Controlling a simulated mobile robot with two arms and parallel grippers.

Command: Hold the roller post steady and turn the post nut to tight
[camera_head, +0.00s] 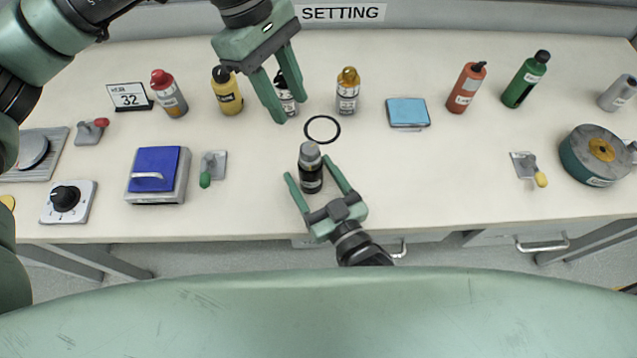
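A short dark cylinder (311,181) with a pale label and a grey top (309,149) stands upright near the middle front of the table. It looks like the roller post with its post nut, though the nut's threads cannot be made out. My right gripper (312,172) is open, its fingers on either side of the cylinder; whether they touch it I cannot tell. My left gripper (291,110) points down above the table, behind and left of the cylinder. It is open and partly covers a black-capped bottle (287,103).
A black ring (322,117) lies behind the cylinder. Yellow (228,97), amber-capped (347,95), orange (465,90) and green (524,82) bottles stand farther back. A blue-lidded box (156,187) and a green-handled latch (213,168) are at left.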

